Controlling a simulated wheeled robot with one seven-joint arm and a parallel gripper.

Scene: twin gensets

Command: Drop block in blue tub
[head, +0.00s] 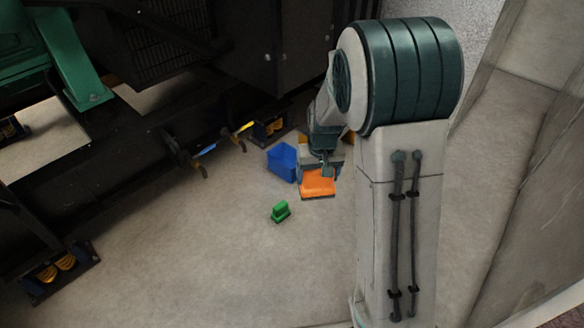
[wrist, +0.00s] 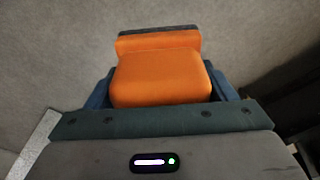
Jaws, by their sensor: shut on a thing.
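My gripper (head: 322,172) is shut on an orange block (head: 317,185). In the wrist view the orange block (wrist: 160,75) fills the space between the two blue-grey fingers (wrist: 162,92); it has a wide body and a narrower step with a dark far edge. The blue tub (head: 282,162) stands on the floor just left of my gripper in the head view, open at the top. The block appears to the right of the tub and nearer the camera, not over it. The tub does not show in the wrist view. The block's height above the floor is hard to tell.
A green block-like thing (head: 280,211) lies on the floor in front of the tub. A yellow-orange thing shows partly behind my gripper. The dark genset frame (head: 150,130) with low brackets runs along the left and back. Floor (head: 200,260) at front left is clear.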

